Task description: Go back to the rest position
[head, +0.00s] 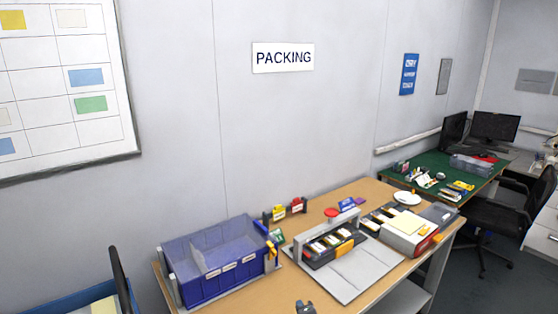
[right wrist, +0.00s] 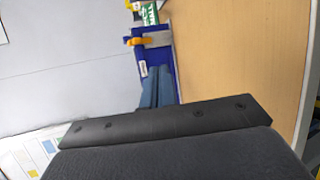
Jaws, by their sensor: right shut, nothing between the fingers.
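My right gripper (head: 306,307) shows as a small dark shape at the bottom edge of the head view, in front of the packing table (head: 285,293). It is shut and holds nothing. It is apart from the things on the table. My left gripper is not in view.
On the table stand a blue divided bin (head: 213,262) at left, a grey fixture with pouch cells (head: 362,273) in the middle, and a white and red box (head: 409,234) at right. A green-topped desk (head: 428,168) and black chair (head: 505,212) are farther right.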

